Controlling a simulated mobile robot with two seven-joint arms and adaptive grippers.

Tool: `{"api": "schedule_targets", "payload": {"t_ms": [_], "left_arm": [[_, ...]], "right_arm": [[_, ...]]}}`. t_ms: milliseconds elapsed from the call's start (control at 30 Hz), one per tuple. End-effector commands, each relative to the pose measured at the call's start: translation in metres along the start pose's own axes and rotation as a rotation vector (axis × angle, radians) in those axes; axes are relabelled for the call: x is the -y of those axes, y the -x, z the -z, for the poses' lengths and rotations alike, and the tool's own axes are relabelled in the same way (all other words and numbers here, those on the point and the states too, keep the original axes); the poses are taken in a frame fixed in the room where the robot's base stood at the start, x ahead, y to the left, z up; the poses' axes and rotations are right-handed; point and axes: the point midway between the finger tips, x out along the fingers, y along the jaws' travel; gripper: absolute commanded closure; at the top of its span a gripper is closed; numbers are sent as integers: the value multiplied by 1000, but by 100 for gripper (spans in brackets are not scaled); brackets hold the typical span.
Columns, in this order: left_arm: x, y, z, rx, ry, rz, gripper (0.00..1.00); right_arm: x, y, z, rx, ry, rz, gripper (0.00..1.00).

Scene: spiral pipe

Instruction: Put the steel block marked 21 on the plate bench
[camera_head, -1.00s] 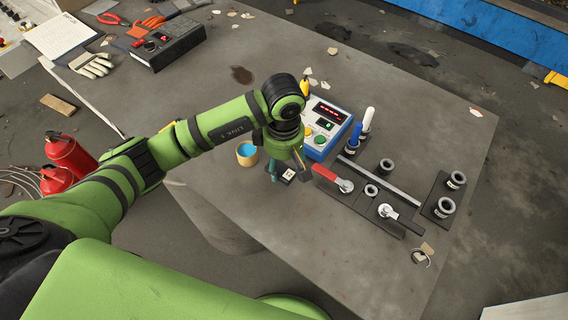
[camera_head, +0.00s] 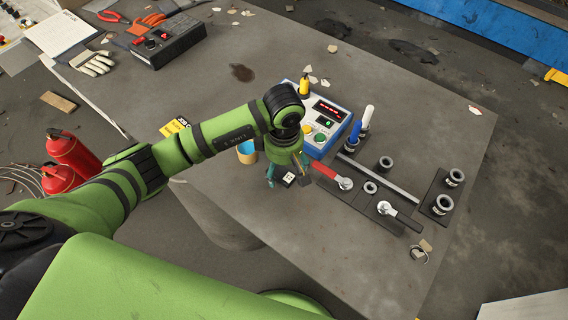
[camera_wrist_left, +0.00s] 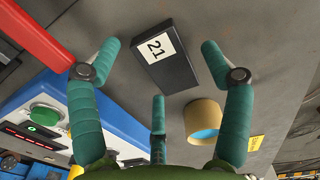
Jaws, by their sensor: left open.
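The dark steel block with a white label marked 21 (camera_head: 289,177) lies on the grey plate bench (camera_head: 330,230), left of the red-handled valve. It shows whole in the left wrist view (camera_wrist_left: 172,68), its label readable. My left gripper (camera_head: 286,172) is over the block, its teal fingers spread. In the left wrist view the open gripper (camera_wrist_left: 160,52) has one finger on each side of the block and a third below it in the picture. The fingers look apart from the block; their height above the bench is hard to tell. My right gripper is not in view.
A tan cup with blue inside (camera_wrist_left: 203,120) stands close to the fingers. A blue-and-white control box (camera_head: 325,122) is just behind. The red valve handle (camera_head: 325,172) and pipe fixture (camera_head: 370,190) are close on the right.

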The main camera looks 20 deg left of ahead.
Motion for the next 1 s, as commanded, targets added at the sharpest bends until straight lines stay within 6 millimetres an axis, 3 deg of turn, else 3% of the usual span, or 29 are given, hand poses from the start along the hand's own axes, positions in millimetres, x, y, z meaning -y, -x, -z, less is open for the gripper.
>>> {"api": "schedule_targets", "payload": {"t_ms": [100,167,500,700,1000], "left_arm": [[0,6,0,1,0,1,21],[-2,9,0,-1,-1,-5,21],[-2,80,0,-2,-2,-8,21],[-1,112,1,-2,0,-4,21],[0,123,0,0,0,1,21]], "right_arm": [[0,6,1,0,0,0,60],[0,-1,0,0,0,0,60],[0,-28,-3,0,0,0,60],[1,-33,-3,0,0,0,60],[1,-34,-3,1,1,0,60]]}}
